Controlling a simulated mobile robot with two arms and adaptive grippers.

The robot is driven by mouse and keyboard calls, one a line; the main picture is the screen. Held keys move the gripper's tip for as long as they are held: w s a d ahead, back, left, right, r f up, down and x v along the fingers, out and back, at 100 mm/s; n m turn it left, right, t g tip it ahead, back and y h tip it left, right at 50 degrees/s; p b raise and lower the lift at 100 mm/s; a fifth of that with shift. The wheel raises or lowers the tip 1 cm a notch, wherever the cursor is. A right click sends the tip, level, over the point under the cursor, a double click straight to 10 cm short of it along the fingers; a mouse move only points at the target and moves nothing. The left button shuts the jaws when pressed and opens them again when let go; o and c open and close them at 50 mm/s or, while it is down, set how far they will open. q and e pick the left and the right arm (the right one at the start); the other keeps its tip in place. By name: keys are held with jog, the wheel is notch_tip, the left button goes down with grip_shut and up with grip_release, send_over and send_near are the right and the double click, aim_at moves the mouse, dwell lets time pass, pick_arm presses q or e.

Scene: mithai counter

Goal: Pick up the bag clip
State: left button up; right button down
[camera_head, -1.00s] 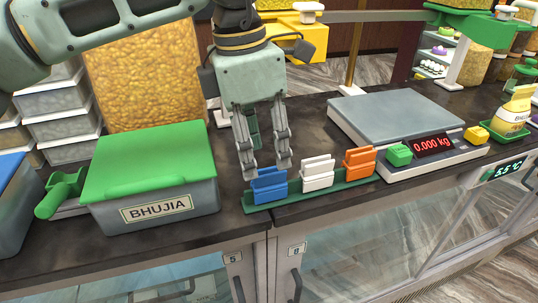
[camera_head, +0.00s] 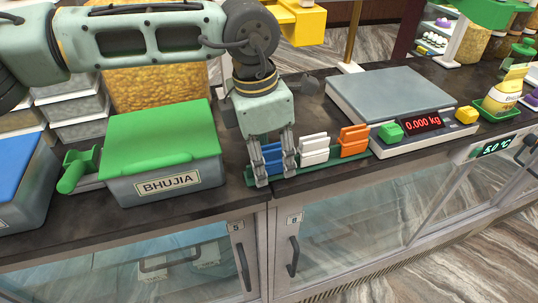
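A blue bag clip (camera_head: 272,157) stands at the left end of a narrow green tray (camera_head: 320,173), beside a white clip (camera_head: 313,150) and an orange clip (camera_head: 353,142). My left gripper (camera_head: 275,175) points down at the blue clip, with its two fingers apart and blue showing between them. The fingers hide the clip's outer edges, so I cannot tell whether they press on it. The clip still appears to be at the tray. My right gripper is not in view.
A BHUJIA tub (camera_head: 166,183) with a green lid (camera_head: 160,140) and a green scoop (camera_head: 77,170) stand left of the gripper. A scale (camera_head: 390,92) stands to the right, with a green block (camera_head: 390,132) by its display. The counter's front edge is close in front of the tray.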

pick_arm(q)
jog(key=c, duration=0.6)
jog(key=shift+c, duration=1.1)
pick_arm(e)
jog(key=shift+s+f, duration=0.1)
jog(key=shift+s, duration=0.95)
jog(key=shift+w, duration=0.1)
